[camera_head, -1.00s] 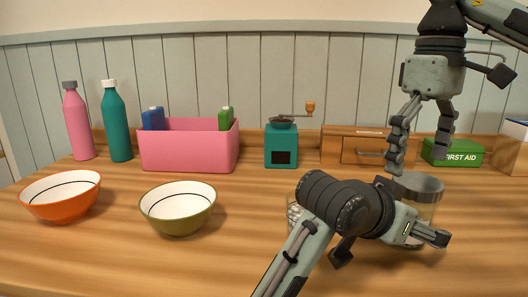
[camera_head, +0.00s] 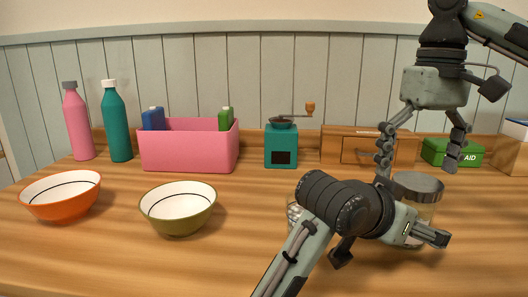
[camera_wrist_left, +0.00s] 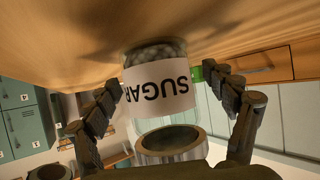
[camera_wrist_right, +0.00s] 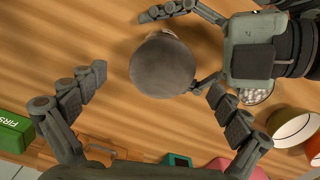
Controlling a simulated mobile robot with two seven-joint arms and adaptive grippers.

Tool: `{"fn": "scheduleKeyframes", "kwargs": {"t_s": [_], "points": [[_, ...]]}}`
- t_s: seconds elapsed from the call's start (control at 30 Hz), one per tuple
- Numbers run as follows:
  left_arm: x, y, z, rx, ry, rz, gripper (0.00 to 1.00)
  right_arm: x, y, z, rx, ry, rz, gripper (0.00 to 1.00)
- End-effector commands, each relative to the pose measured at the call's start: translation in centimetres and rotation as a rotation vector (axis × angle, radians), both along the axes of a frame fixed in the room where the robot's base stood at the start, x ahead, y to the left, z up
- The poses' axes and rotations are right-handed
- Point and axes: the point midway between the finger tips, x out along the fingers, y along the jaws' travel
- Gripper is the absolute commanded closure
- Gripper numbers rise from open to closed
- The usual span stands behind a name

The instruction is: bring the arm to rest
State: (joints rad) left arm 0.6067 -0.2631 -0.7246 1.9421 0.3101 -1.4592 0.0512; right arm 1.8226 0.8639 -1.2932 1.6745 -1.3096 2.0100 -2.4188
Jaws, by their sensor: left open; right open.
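The sugar jar (camera_head: 425,212) stands on the counter, partly hidden by my left gripper in the head view. Its label reads SUGAR, upside down in the left wrist view (camera_wrist_left: 157,85). A grey lid (camera_head: 418,185) sits on top; it shows from above in the right wrist view (camera_wrist_right: 163,65). My left gripper (camera_head: 418,228) is open, with a finger on each side of the jar; I cannot tell whether they touch it. My right gripper (camera_head: 420,155) is open and empty above the lid, its fingers spread apart and pointing down.
A second jar (camera_head: 293,216) with pale contents is mostly hidden behind my left arm. An olive bowl (camera_head: 178,222) and an orange bowl (camera_head: 60,205) stand left. A pink bin (camera_head: 188,150), teal grinder (camera_head: 281,145), wooden box (camera_head: 345,146) and first-aid box (camera_head: 468,156) line the back.

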Motion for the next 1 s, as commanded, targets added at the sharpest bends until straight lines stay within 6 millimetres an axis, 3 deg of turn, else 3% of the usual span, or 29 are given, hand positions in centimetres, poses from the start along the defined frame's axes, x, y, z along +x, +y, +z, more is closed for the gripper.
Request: {"fn": "scheduleKeyframes", "kwargs": {"t_s": [0.47, 0.73, 1.0], "points": [[0.0, 0.0, 0.0, 0.0, 0.0, 0.0, 0.16, 0.01, -0.41, -0.04, -0.003, 0.003, -0.589, 0.0], [0.0, 0.0, 0.0, 0.0, 0.0, 0.0, 0.16, 0.02, -0.37, -0.02, -0.002, 0.003, -0.465, 0.0], [0.0, 0.0, 0.0, 0.0, 0.0, 0.0, 0.16, 0.02, -0.36, -0.01, -0.001, 0.003, -0.449, 0.0]]}}
